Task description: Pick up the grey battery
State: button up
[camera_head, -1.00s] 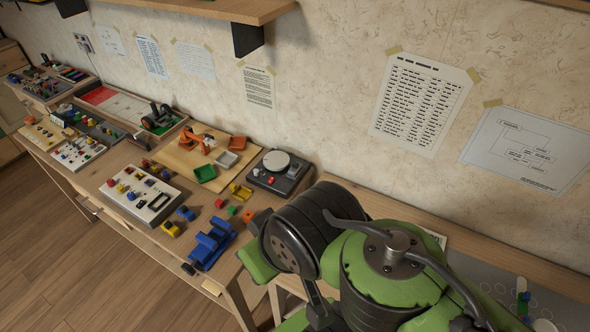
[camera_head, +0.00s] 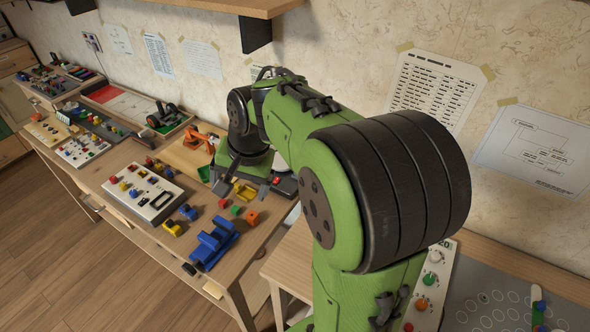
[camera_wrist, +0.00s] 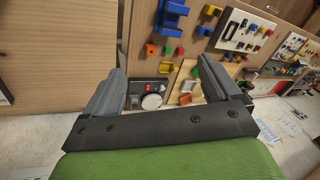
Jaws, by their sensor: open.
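I cannot pick out a grey battery for certain in either view. A small dark piece (camera_head: 190,268) lies at the bench's front edge beside the blue holder (camera_head: 214,243), but it is too small to identify. My gripper (camera_wrist: 162,66) is open and empty in the wrist view, its two grey fingers spread apart. In the head view my gripper (camera_head: 243,188) is over the right part of the bench, near the yellow bracket (camera_head: 246,193). My arm hides part of the bench there, including most of the black turntable device, whose round disc (camera_wrist: 152,101) shows in the wrist view.
A white panel (camera_head: 160,185) with coloured parts stands left of the blue holder. Small coloured blocks, such as an orange one (camera_head: 252,218), lie near my gripper. An orange toy arm (camera_head: 197,138) stands behind. A panel with knobs (camera_head: 437,270) is at the right.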

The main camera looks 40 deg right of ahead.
jog(key=w+d+f+m+y, duration=0.1)
jog(key=w+d+f+m, duration=0.1)
jog(key=d, duration=0.1)
jog(key=w+d+f+m+y+b, duration=0.1)
jog(key=w+d+f+m, duration=0.1)
jog(key=d+f, duration=0.1)
jog(key=w+d+f+m, duration=0.2)
jog(key=w+d+f, duration=0.1)
jog(key=shift+d+f+t+y+b, duration=0.15)
jog(key=shift+d+t+y+b, duration=0.05)
jog(key=shift+t+y+b, duration=0.2)
jog(key=s+d+f+m+t+b, duration=0.2)
jog(key=d+f+m+t, duration=0.45)
jog(key=d, duration=0.65)
jog(key=s+d+f+m+t+b, duration=0.1)
jog(key=s+d+f+m+t, duration=0.15)
jog(key=d+f+m, duration=0.7)
jog(key=shift+m+y, duration=0.3)
jog(key=shift+m, duration=0.1)
jog(key=w+f+b, duration=0.1)
jog(key=w, duration=0.3)
jog(key=w+f+b, duration=0.1)
jog(key=w+b, duration=0.1)
jog(key=w, duration=0.3)
jog(key=w+a+b, duration=0.1)
jog(key=w, duration=0.4)
jog(key=shift+w+f, duration=0.2)
jog(key=shift+f, duration=0.2)
jog(key=shift+s+r, duration=0.1)
jog(key=shift+r, duration=0.05)
